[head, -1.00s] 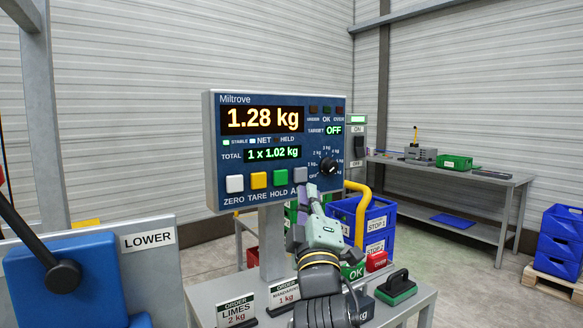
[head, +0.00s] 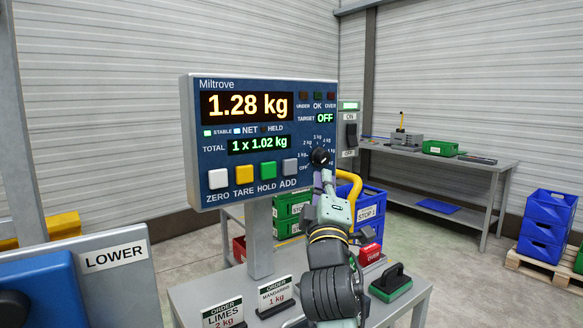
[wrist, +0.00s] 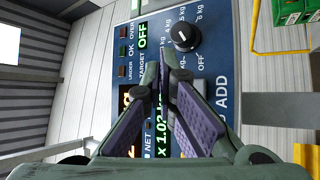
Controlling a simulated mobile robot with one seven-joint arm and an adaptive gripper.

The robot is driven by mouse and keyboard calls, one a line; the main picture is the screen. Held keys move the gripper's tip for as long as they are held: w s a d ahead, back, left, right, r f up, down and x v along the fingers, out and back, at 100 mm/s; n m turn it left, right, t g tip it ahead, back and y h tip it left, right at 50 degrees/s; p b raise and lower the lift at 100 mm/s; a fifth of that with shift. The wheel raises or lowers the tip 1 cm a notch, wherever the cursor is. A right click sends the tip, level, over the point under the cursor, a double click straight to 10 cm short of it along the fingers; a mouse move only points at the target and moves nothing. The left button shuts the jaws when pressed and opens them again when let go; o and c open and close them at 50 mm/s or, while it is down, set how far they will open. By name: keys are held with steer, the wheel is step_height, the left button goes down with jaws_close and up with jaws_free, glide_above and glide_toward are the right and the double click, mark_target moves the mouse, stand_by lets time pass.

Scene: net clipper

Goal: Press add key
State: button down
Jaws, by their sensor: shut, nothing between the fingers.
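The Miltrove scale panel (head: 249,190) is blue, with a weight display (head: 247,106) reading 1.28 kg and a total display (head: 259,143) reading 1 x 1.02 kg. The grey ADD key (head: 289,167) is the rightmost of its lower keys and is fully visible in the head view. My gripper (head: 322,181) is shut and empty, with its tips just right of the ADD key and below the dial. In the wrist view my gripper (wrist: 168,62) points at the panel between the dial and the total display.
White, yellow and green keys (head: 268,170) sit left of the ADD key. The black dial (head: 319,157) is close above my fingertips. A yellow rail (head: 354,188) and blue crate (head: 370,212) stand behind my arm. Order cards (head: 277,294) and a green-based stamp (head: 391,283) are on the stand below.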

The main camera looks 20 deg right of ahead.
steer(key=shift+w+a, duration=0.4)
steer(key=shift+w, duration=0.6)
steer(key=shift+w+a, duration=0.35)
steer(key=shift+w, duration=0.7)
steer(key=shift+w+a, duration=0.4)
steer(key=shift+w, duration=0.6)
steer(key=shift+w, duration=0.1)
steer(key=shift+w+a, duration=0.1)
steer(key=shift+w, duration=0.2)
steer(key=shift+w+a, duration=0.15)
steer(key=shift+w, duration=0.25)
steer(key=shift+s, duration=0.15)
steer(key=shift+s+d, duration=0.3)
steer(key=shift+s, duration=0.35)
steer(key=shift+s+d, duration=0.25)
steer(key=shift+s, duration=0.55)
steer(key=shift+s+d, duration=0.3)
steer(key=shift+s, duration=0.45)
steer(key=shift+s+d, duration=0.25)
steer(key=shift+s, duration=0.55)
steer(key=shift+f, duration=0.1)
